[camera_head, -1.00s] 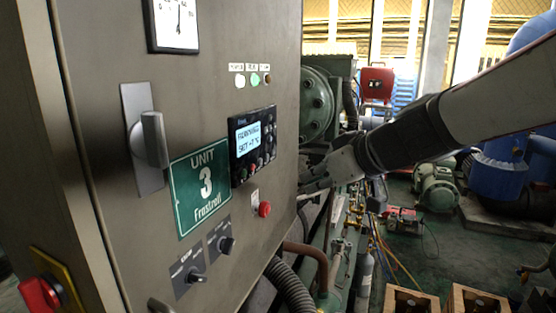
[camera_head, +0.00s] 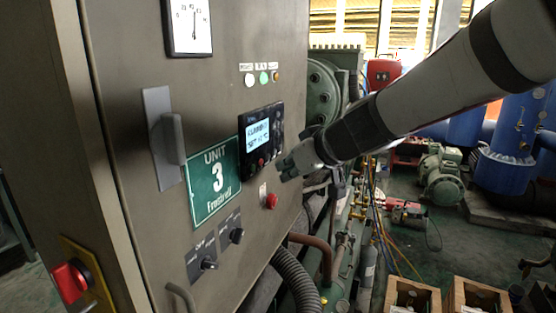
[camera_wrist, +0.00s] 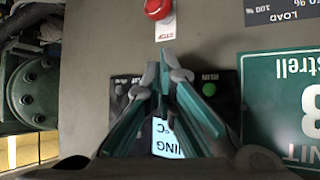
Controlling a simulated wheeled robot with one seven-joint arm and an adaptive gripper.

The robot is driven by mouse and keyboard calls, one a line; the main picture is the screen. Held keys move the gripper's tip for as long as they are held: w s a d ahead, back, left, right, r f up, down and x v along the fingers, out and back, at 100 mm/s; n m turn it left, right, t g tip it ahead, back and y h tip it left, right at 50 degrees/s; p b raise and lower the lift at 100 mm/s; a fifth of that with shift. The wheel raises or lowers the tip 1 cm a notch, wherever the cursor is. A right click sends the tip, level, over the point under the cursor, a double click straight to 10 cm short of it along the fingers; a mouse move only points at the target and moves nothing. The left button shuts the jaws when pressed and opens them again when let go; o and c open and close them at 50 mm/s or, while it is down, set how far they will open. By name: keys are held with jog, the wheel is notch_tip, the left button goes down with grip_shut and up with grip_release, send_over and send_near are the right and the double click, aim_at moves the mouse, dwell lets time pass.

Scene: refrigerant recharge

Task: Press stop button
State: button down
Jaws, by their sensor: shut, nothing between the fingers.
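The red stop button (camera_head: 270,201) sticks out of the grey cabinet door, under a small white label. It lies below the controller with the lit display (camera_head: 258,136). In the wrist view the red button (camera_wrist: 158,9) is at the top edge, partly cut off, with its label (camera_wrist: 166,31) beneath. My gripper (camera_head: 284,172) is shut and empty, in front of the panel just above and right of the button. In the wrist view its fingertips (camera_wrist: 166,62) point toward the panel over the controller and hide part of it. I see no contact with the button.
The green unit sign (camera_head: 214,180) and two black knobs (camera_head: 222,249) are left of and below the button. A red switch on yellow (camera_head: 72,281) is at lower left. Hoses and pipes run right of the cabinet. Wooden crates (camera_head: 478,298) stand at lower right.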

jog(key=shift+w+a, duration=0.25)
jog(key=shift+a, duration=0.25)
jog(key=shift+w+a, duration=0.2)
jog(key=shift+a, duration=0.25)
jog(key=shift+a, duration=0.15)
dwell(0.7)
jog(key=shift+w+a, duration=0.15)
jog(key=shift+a, duration=0.1)
jog(key=shift+w+a, duration=0.1)
jog(key=shift+a, duration=0.25)
dwell(0.7)
jog(key=shift+d+b, duration=0.1)
jog(key=shift+b, duration=0.2)
jog(key=shift+s+d+b, duration=0.3)
jog(key=shift+d+b, duration=0.1)
jog(key=shift+d, duration=0.25)
jog(key=shift+d, duration=0.1)
